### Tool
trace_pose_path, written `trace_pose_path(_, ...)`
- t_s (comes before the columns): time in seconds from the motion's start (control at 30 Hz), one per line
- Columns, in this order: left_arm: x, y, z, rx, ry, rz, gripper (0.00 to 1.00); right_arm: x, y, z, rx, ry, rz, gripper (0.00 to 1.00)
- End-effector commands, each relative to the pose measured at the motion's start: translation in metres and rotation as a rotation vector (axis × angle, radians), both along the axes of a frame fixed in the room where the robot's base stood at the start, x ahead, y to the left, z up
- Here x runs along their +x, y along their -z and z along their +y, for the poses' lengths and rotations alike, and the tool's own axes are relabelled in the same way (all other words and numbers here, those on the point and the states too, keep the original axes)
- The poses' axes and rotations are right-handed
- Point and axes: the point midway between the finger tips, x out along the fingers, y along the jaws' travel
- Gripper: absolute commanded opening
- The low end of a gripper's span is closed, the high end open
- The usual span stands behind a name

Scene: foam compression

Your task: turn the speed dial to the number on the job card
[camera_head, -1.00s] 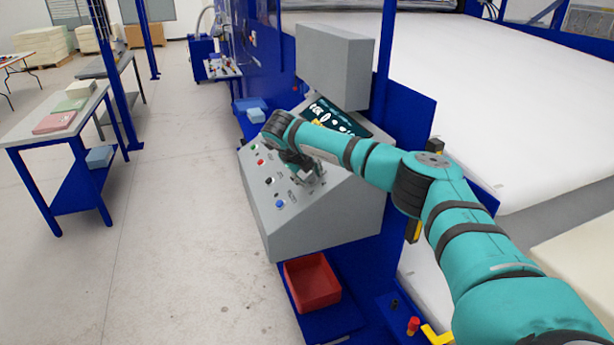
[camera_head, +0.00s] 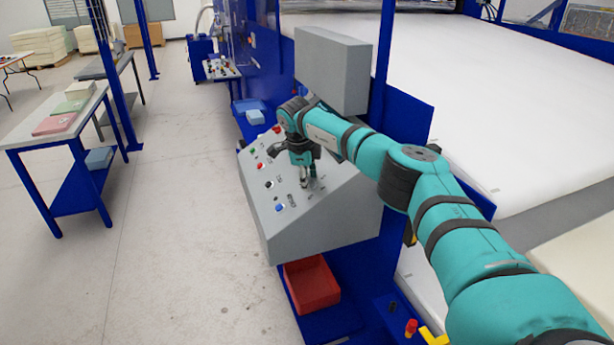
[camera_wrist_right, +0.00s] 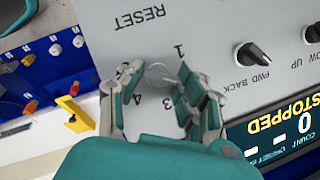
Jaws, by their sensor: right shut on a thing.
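The speed dial (camera_wrist_right: 158,75) is a small pale round knob on the sloped grey control panel (camera_head: 325,222). In the right wrist view the printed numbers 1, 3 and 4 show around it, upside down. My right gripper (camera_wrist_right: 157,84) has one finger on each side of the dial and is shut on it. In the head view the right gripper (camera_head: 305,184) points down at the panel's lower right part and hides the dial. I cannot make out which number the dial points at. No job card can be read in these views. My left gripper is not in view.
Black knobs (camera_wrist_right: 252,54) and a display (camera_wrist_right: 275,127) reading STOPPED are close to the gripper. Coloured buttons, one of them blue (camera_head: 280,208), line the panel's left side. A grey box (camera_head: 332,70) stands behind the panel. A red bin (camera_head: 312,284) sits below.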

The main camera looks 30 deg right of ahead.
Motion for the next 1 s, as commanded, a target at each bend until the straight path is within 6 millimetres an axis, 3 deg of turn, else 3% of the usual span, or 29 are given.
trace_pose_path(0.63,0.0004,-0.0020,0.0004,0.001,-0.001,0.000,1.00,0.0007,-0.0006,-0.0001,0.005,-0.047,0.026,0.04)
trace_pose_path(0.67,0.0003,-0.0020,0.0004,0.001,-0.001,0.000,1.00,0.0007,-0.0006,-0.0001,0.005,-0.047,0.026,0.38)
trace_pose_path(0.7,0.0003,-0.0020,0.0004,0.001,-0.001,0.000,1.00,0.0007,-0.0006,-0.0001,0.005,-0.047,0.026,0.43)
trace_pose_path(0.83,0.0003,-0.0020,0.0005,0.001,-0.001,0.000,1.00,0.0006,-0.0004,-0.0001,0.005,-0.046,0.026,0.60)
trace_pose_path(1.0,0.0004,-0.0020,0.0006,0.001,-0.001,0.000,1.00,0.0004,-0.0002,-0.0002,0.005,-0.046,0.026,0.60)
